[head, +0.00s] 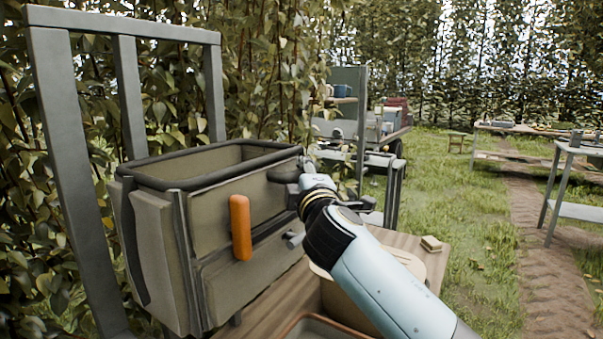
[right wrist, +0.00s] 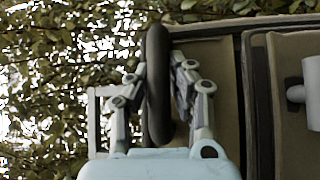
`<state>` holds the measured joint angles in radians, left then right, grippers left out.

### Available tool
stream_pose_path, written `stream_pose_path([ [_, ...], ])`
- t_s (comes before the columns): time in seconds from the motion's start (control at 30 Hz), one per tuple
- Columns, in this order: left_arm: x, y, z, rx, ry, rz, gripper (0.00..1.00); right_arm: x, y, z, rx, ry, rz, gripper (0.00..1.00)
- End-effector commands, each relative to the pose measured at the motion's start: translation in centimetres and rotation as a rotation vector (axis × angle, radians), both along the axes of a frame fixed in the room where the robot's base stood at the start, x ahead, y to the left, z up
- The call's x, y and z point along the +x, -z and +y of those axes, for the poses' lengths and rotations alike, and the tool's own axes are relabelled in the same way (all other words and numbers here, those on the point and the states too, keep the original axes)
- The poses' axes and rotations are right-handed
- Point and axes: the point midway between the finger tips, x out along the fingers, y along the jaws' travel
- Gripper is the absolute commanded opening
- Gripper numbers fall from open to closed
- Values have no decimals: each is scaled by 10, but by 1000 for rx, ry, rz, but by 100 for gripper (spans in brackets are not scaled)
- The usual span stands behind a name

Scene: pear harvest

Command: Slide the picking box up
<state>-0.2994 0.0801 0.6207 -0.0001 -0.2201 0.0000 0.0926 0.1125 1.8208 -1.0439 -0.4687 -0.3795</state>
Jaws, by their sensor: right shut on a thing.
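The picking box (head: 208,218) is an olive fabric box with a black rim and an orange grip (head: 240,228) on its front. It is upright at the left of the head view, against a grey upright frame (head: 131,95). My right gripper (head: 297,180) is at the box's right side. In the right wrist view, the fingers of my right gripper (right wrist: 160,75) are closed around a black loop handle (right wrist: 157,110), with the box's side (right wrist: 222,85) beside it. The underside of the box is mostly hidden. My left gripper is not in view.
A wooden tabletop (head: 408,243) lies below and right of the box, with a small block (head: 431,243) on it and a tray (head: 350,331) near the front. A leafy hedge stands behind the frame. Grass is open on the right, with tables farther off.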

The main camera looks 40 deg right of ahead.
Motion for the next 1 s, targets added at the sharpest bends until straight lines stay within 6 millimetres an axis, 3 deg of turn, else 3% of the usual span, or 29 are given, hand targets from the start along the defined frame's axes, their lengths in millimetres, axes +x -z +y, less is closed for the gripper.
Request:
stream_pose_path([
  [0.03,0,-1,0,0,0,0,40,1,-9,0,-10,0,-12,0],
  [0.3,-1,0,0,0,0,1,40,1,-11,0,-12,-1,-18,0],
  [0.33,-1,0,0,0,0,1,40,1,-11,0,-12,-1,-18,22],
  [0.5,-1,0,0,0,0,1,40,1,-10,0,-9,-1,-16,44],
  [0.83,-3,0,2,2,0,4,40,-3,-4,2,-4,-1,-8,44],
  [1.0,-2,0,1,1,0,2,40,-28,0,12,-3,-1,-7,44],
])
